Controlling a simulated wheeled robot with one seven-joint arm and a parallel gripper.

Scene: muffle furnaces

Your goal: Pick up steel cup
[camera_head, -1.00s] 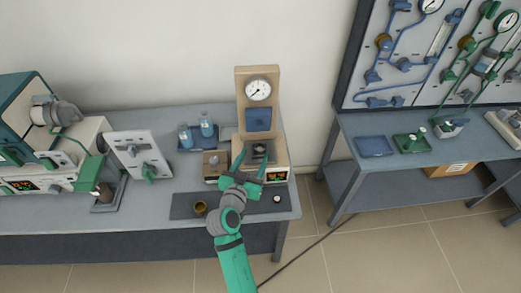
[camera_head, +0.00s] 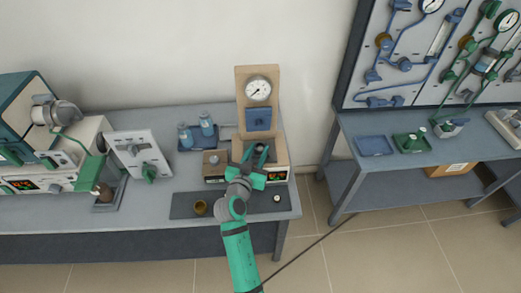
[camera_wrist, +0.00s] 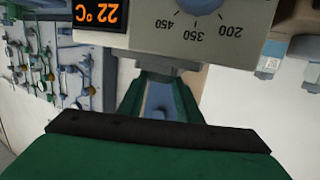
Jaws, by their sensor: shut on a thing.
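My gripper (camera_head: 259,154) reaches over the heater (camera_head: 278,168) under the round gauge, with its green fingers closed in. The steel cup (camera_head: 259,147) is a small grey shape between the fingertips, mostly hidden by them and hard to make out. In the wrist view the green fingers (camera_wrist: 160,85) extend toward the heater front, which appears upside down with a dial and an orange 22 °C display (camera_wrist: 97,14). The fingertips and what they grip are largely hidden there.
A brass-coloured cup (camera_head: 200,207) stands on a dark mat (camera_head: 225,206) at the bench's front. The gauge column (camera_head: 258,95) rises behind the gripper.

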